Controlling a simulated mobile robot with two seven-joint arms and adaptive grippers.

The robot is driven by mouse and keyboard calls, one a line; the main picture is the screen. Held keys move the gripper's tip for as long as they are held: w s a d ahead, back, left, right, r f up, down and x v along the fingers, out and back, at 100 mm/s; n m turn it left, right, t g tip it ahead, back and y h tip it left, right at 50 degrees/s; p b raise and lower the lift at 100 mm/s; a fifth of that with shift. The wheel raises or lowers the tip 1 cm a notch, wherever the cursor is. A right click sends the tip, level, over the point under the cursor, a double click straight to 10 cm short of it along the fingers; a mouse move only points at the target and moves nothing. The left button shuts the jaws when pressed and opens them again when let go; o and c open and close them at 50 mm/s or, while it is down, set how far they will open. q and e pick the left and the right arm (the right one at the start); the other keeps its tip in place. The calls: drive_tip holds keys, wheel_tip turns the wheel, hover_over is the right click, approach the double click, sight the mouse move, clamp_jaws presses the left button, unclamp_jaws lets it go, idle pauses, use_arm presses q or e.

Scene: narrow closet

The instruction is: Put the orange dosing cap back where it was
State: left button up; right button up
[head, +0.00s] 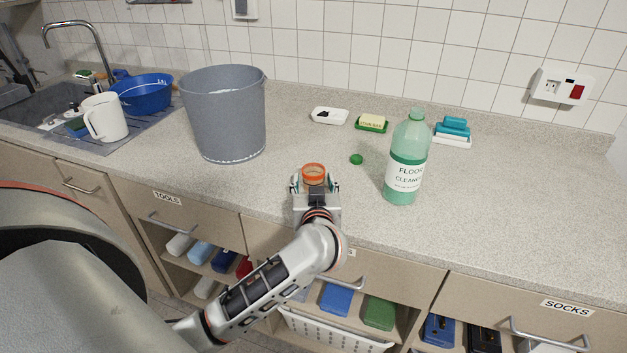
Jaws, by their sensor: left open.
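The orange dosing cap (314,173) shows at the tips of my left gripper (315,183), near the counter's front edge. It looks round and hollow, with its open side up. The gripper's fingers are apart, one on each side of the cap; I cannot tell whether they touch it. The gripper hides the cap's lower part. A small green cap (356,159) lies on the counter between the orange cap and the bottle. My right gripper is not in view.
A grey bucket (225,115) stands left of the gripper. A white jug (105,117) and blue basin (145,93) are by the sink. A white dish (329,116), soap on a green dish (372,123) and blue sponges (453,129) stand behind. The counter's right side is clear.

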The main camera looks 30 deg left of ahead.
use_arm(q)
drive_tip(key=p+v, duration=0.1)
drive_tip(key=v, duration=0.9)
drive_tip(key=shift+s+d+r+p, duration=0.1)
drive_tip(key=shift+s+p, duration=0.1)
drive_tip(key=shift+p, duration=0.15)
drive_tip(key=shift+s, duration=0.15)
drive_tip(key=shift+s+r+t, duration=0.15)
drive_tip(key=shift+r+t, duration=0.15)
drive_tip(key=shift+r, duration=0.05)
wheel_tip(320, 180, up, 5)
drive_tip(key=s+t+y, duration=0.1)
drive_tip(key=t+y, duration=0.1)
drive_tip(key=t, duration=0.2)
drive_tip(key=s+d+m+t+h, duration=0.1)
drive_tip(key=d+m+t+h, duration=0.4)
drive_tip(key=d+m+h, duration=0.15)
drive_tip(key=s+d+f+m+g+h, duration=0.25)
drive_tip(key=d+f+m+h, duration=0.35)
drive_tip(key=f+h, duration=0.4)
drive_tip(key=s+a+f+g+y, duration=0.1)
drive_tip(key=s+f+g, duration=0.3)
drive_tip(key=f, duration=0.8)
drive_tip(key=s+a+f+n+g+y, duration=0.1)
drive_tip(key=s+f+g, duration=0.4)
drive_tip(key=f, duration=0.7)
drive_tip(key=shift+s+f, duration=0.35)
drive_tip(key=shift+s, duration=0.45)
